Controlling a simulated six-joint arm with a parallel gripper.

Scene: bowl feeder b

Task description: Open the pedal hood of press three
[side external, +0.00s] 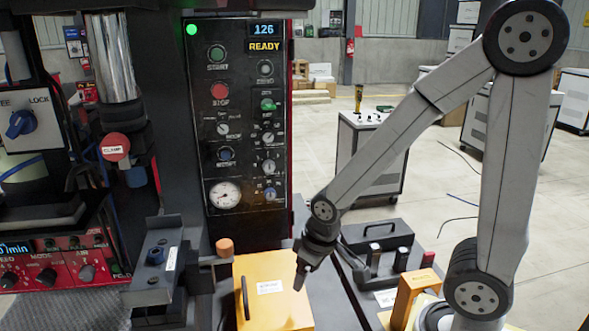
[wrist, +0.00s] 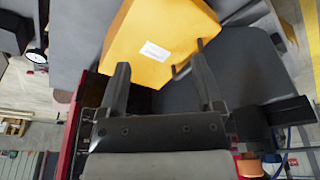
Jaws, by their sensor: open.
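A yellow hood (side external: 272,292) with a white label and a black bar handle (side external: 244,298) on its left side sits low in front of the press panel. I take it for the pedal hood; no number three is readable on it. My gripper (side external: 301,278) is at the hood's right side, pointing down, with its jaws open and nothing seen between them. In the wrist view the hood (wrist: 150,28) lies beyond my two spread fingers (wrist: 161,76). I cannot tell whether a finger touches it. Dark handle parts show at the hood's edge there, partly hidden by the right finger.
The press panel (side external: 245,115) stands behind the hood, with a lit READY display. An orange knob (side external: 225,246) is close behind the hood. A grey block (side external: 160,255) stands at left. A black handled case (side external: 378,235) and a yellow bracket (side external: 413,288) are at right.

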